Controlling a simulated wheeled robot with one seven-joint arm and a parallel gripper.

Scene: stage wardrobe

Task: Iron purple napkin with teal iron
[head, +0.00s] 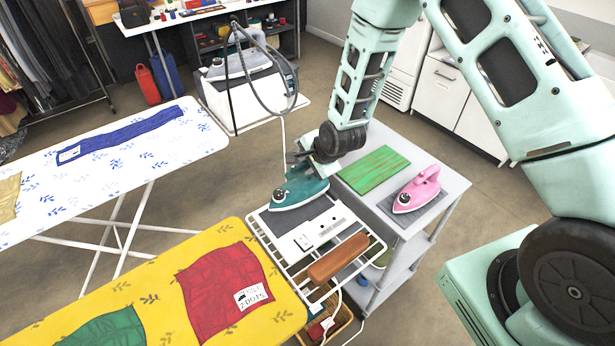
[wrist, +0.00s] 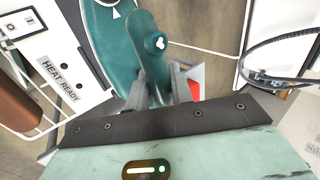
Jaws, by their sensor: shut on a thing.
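The teal iron (head: 300,190) is at the grey pad of the white iron station (head: 310,236), which reads "HEAT READY" in the wrist view (wrist: 66,80). I cannot tell whether it rests on the pad or hangs just above it. My gripper (head: 306,165) is shut on the teal iron's handle, which also shows in the wrist view (wrist: 150,62). No clearly purple napkin shows. A long blue-violet cloth (head: 125,135) with a white label lies on the white patterned ironing board (head: 190,138). A crimson cloth (head: 220,290) and a green cloth (head: 108,328) lie on the yellow board (head: 165,265).
A pink iron (head: 418,190) and a green striped board (head: 374,170) sit on the grey cart right of the station. A brown-handled bar (head: 338,258) lies across the station's front. A steam station (head: 250,92) with a looping hose stands behind.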

